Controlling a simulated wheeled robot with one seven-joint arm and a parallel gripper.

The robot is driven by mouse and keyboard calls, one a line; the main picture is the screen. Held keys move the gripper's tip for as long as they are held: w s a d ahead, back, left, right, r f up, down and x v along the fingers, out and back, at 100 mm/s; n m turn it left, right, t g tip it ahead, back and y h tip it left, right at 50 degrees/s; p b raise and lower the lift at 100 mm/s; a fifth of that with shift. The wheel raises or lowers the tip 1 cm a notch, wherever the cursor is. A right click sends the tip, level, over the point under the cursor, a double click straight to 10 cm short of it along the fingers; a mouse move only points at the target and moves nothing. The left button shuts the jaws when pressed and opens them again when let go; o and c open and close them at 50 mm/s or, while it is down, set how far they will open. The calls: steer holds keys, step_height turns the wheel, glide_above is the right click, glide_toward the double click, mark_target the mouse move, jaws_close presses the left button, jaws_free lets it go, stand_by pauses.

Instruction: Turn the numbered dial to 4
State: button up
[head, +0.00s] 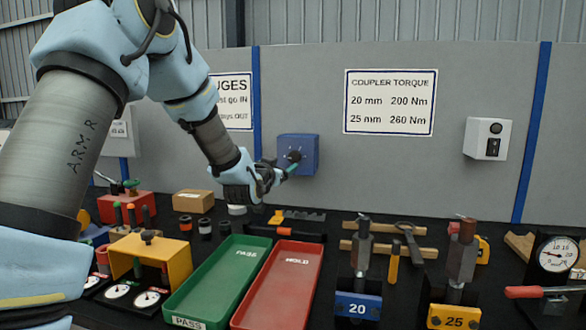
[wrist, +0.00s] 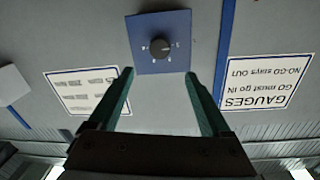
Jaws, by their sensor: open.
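The numbered dial is a round black knob (wrist: 159,49) on a blue square box (head: 312,155) fixed to the grey wall panel. The wrist view shows the box (wrist: 180,22) face-on and upside down. Small pale marks stand around the knob, too small to read, so I cannot tell its setting. My gripper (head: 287,169) is in front of the box in the head view and partly covers the knob. In the wrist view my gripper (wrist: 159,73) is open, its two green fingers apart with nothing between them. The knob appears beyond the fingertips, roughly centred between them.
A coupler torque sign (head: 391,101) and a light-switch box (head: 486,138) are on the wall to the right. Below, the black table holds a green tray (head: 222,272), a red tray (head: 283,283), a yellow stand (head: 178,258) and several tools. The wall around the blue box is clear.

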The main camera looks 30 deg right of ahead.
mark_target(293, 158)
steer(key=p+x, duration=0.2)
steer(key=x, duration=0.3)
steer(key=p+x, duration=0.2)
steer(key=x, duration=0.4)
steer(key=shift+a+f, duration=0.1)
steer(key=shift+f, duration=0.15)
jaws_close()
stand_by(0.3)
